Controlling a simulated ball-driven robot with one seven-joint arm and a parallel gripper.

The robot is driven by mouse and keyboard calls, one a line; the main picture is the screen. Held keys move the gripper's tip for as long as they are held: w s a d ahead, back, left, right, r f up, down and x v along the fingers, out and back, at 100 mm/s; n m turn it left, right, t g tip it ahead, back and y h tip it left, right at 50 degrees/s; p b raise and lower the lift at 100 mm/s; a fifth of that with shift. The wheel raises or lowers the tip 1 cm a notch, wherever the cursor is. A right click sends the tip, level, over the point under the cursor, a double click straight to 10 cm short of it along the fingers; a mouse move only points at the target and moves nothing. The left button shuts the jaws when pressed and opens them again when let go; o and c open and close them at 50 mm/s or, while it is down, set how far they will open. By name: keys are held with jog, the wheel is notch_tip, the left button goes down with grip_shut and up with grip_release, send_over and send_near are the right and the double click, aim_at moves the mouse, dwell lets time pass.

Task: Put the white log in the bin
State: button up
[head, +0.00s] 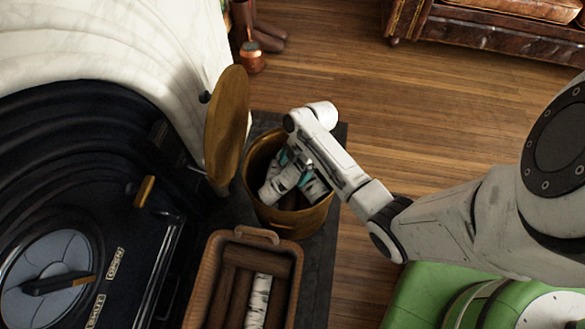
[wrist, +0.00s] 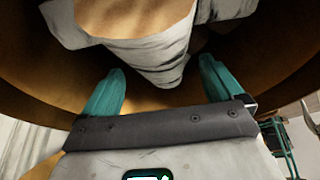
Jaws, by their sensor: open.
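The round brass bin (head: 283,219) stands on the dark hearth slab with its lid (head: 227,125) swung up. My gripper (head: 294,168) is down inside the bin's mouth. In the wrist view my gripper's teal fingers (wrist: 163,68) are spread apart. A white, bark-like log (wrist: 150,52) with a tan cut end lies in front of and partly between them. I cannot tell whether the fingers touch it. In the head view, my gripper partly hides the white pieces in the bin. Another white log (head: 258,301) lies in the wicker basket (head: 203,283).
Brown logs (head: 237,296) lie beside the white one in the basket. The black stove (head: 100,230) and marble surround (head: 130,45) are on the left. Copper ware (head: 252,60) stands at the back. The wooden floor (head: 400,120) is clear behind my arm.

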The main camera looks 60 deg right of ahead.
aim_at(284, 186)
jog(key=p+v, duration=0.4)
jog(key=v, duration=0.7)
jog(key=shift+w+a, duration=0.1)
jog(key=shift+a, duration=0.05)
jog(key=s+a+r+m+h, duration=0.1)
jog(key=a+r+m, duration=0.15)
jog(key=a, duration=0.55)
jog(key=a+r+m, duration=0.1)
jog(key=a+m, duration=0.3)
jog(key=a, duration=0.4)
jog(key=s+r+m+h, duration=0.1)
jog(key=s+r+m, duration=0.1)
jog(key=s, duration=0.3)
jog(key=s+r+m+g+h, duration=0.1)
jog(key=s+r+m+h, duration=0.1)
jog(key=s+m, duration=0.3)
jog(key=shift+s+d+r, duration=0.2)
jog(key=shift+s+r, duration=0.2)
jog(key=shift+r, duration=0.25)
